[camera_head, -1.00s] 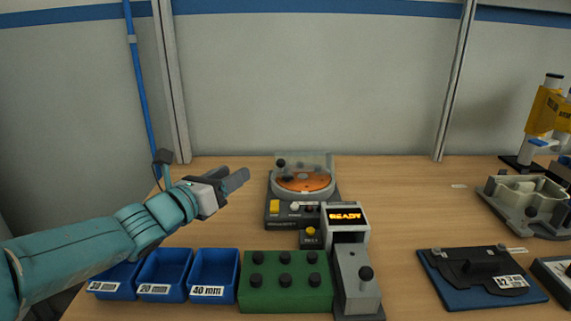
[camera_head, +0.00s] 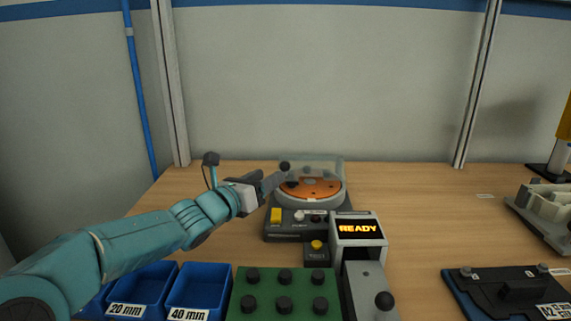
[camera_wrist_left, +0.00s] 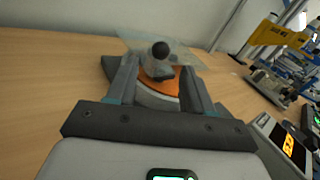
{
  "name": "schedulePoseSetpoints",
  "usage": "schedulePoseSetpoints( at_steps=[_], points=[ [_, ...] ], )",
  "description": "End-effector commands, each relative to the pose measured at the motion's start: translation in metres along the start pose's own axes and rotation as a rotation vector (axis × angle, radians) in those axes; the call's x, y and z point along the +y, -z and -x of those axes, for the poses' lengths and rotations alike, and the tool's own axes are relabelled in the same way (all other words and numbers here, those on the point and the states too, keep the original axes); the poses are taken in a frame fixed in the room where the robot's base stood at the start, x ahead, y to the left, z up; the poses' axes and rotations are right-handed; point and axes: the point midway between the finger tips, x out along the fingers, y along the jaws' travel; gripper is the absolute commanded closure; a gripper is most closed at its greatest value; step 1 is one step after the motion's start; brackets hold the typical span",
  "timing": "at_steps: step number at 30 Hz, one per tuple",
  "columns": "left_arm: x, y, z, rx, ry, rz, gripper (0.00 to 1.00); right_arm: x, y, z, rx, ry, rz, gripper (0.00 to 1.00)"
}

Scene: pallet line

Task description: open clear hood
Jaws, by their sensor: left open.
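The clear hood (camera_head: 325,168) sits over an orange disc (camera_head: 312,188) on a dark grey machine at the middle of the bench. It has a dark round knob (camera_head: 285,166) at its left side. In the left wrist view the knob (camera_wrist_left: 161,50) shows between the two fingers, near their tips; I cannot tell whether they touch it. My left gripper (camera_head: 274,181) is open and empty, just left of the hood at about the knob's height. The left wrist view shows the gripper's fingers (camera_wrist_left: 158,72) spread apart. My right gripper is out of view.
A green block (camera_head: 268,293) with several dark knobs and blue bins (camera_head: 203,283) lie in front. A dark plate fixture (camera_head: 505,292) is at the right. The bench behind is clear.

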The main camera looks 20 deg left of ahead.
Motion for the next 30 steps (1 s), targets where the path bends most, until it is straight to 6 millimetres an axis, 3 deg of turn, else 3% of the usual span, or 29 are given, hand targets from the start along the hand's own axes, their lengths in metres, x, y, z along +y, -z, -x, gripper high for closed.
schedulePoseSetpoints(
  at_steps=[3,10,16,23,28,30],
  points=[
    [-0.002,-0.002,-0.030,0.001,0.003,0.000,0.48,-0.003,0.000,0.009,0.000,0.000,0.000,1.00],
    [-0.001,-0.002,-0.071,0.001,0.002,-0.001,0.48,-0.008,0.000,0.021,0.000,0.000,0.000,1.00],
    [0.000,-0.001,-0.084,0.000,0.000,0.000,0.48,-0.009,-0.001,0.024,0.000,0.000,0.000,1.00],
    [0.000,0.000,-0.085,0.000,0.000,0.000,0.48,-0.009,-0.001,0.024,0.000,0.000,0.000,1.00],
    [0.000,0.000,-0.084,0.000,0.001,0.000,1.00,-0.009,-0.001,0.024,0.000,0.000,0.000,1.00],
    [0.000,0.000,-0.084,0.000,0.001,0.000,1.00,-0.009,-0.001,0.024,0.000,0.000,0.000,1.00]
  ],
)
